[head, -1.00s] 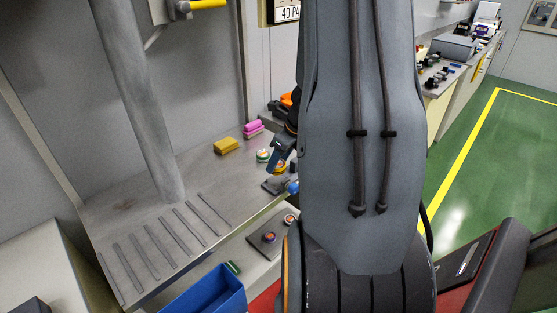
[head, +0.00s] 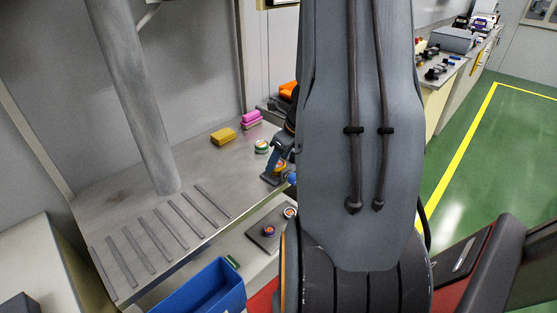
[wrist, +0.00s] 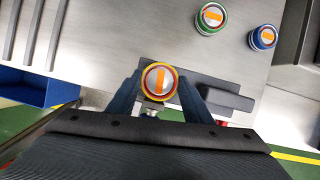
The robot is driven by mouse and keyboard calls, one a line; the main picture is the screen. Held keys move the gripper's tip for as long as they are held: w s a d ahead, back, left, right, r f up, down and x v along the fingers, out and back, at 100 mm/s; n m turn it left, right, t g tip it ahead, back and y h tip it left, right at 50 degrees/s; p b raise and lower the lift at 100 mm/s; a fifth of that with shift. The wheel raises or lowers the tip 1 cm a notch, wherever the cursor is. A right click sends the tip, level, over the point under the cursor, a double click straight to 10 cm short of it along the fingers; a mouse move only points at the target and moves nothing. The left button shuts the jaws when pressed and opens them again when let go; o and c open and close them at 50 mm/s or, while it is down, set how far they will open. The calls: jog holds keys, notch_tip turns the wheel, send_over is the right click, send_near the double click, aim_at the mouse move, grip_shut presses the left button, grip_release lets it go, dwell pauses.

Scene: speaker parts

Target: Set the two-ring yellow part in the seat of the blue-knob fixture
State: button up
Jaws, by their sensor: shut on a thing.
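The yellow part (wrist: 160,80) is between the two fingers of my gripper (wrist: 160,95) in the wrist view. Its round top is pale with an orange bar, ringed in yellow and red. My gripper is shut on it. The grey fixture (wrist: 228,99) lies just beneath and to the right of the part. In the head view the fixture's blue knob (head: 292,179) shows beside my gripper (head: 279,158), and the part (head: 280,167) is over or at the fixture. The seat is hidden, and I cannot tell whether the part touches it.
A green-ringed round part (wrist: 211,18) and a blue-ringed one (wrist: 262,37) stand nearby. A yellow block (head: 223,136) and a pink block (head: 251,118) lie farther back. A blue bin (head: 205,291) is below the table's front edge. The slatted left area is free.

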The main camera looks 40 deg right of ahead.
jog(key=shift+f+b, duration=0.55)
jog(key=shift+f, duration=0.05)
jog(key=o, duration=1.5)
jog(key=shift+c, duration=0.2)
jog(key=shift+r, duration=0.1)
jog(key=p+v, duration=0.1)
jog(key=v, duration=0.6)
jog(key=shift+s+r, duration=0.2)
jog(key=shift+r, duration=0.1)
